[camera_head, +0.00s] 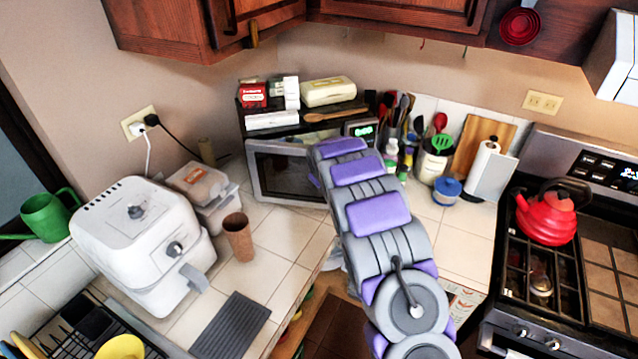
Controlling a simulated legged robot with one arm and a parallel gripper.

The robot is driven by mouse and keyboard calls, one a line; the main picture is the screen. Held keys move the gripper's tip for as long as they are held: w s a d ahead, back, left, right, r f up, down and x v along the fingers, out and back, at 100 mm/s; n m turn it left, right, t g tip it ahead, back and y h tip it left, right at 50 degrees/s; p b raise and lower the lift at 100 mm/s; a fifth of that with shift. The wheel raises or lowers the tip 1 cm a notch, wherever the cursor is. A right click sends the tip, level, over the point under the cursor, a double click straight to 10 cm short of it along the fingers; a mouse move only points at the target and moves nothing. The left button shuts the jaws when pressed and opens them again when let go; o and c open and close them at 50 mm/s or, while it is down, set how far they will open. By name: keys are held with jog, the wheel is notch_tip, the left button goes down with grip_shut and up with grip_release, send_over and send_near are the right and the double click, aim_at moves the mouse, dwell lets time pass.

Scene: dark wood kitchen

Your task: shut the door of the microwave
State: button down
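The microwave stands in the back corner of the counter. Its dark-windowed door (284,172) with a silver frame faces me, and its lit green display (362,130) shows at the right. My grey and purple arm reaches from the lower right up to the microwave and covers the door's right part. The far end of my arm, at my gripper (338,148), is in front of the door's right side. My gripper's fingers are hidden, and I cannot tell whether they touch the door. The door's exact angle is hard to tell.
Boxes and a wooden spoon (336,114) lie on top of the microwave. A white air fryer (140,240), a brown cup (239,237) and plastic containers (205,190) stand left. Utensils crowd the right. A red kettle (547,214) sits on the stove. Some counter before the door is clear.

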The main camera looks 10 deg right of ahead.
jog(key=shift+w, duration=0.7)
jog(key=shift+d, duration=0.2)
jog(key=shift+s, duration=0.1)
